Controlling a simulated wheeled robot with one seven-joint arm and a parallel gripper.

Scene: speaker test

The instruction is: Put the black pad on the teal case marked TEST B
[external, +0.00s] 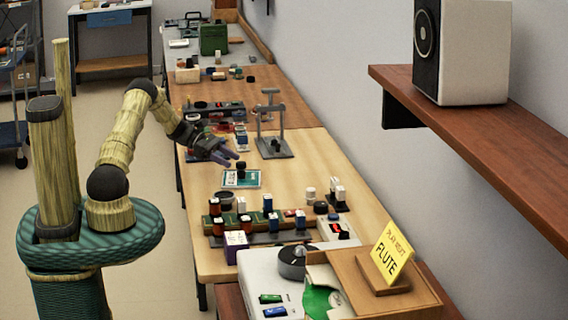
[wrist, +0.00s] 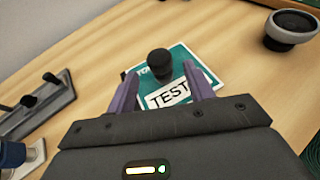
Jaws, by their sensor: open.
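The teal case (external: 249,183) lies flat on the light wooden table. In the wrist view the case (wrist: 208,72) shows a white label (wrist: 168,94) reading "TEST"; any letter after that is hidden by a finger. A small black round piece (external: 241,166), which looks like the black pad, appears to stand upright on the case. In the wrist view this piece (wrist: 160,64) shows between and beyond my fingertips. My gripper (external: 231,158) is open and empty, just above and to the left of the black piece. Its purple fingers (wrist: 163,84) are spread apart, with no visible grip on it.
A grey stand (external: 272,130) is behind the case. Racks with small bottles (external: 268,222), a white jar (external: 310,194) and a yellow "FLUTE" sign (external: 391,254) are nearer the camera.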

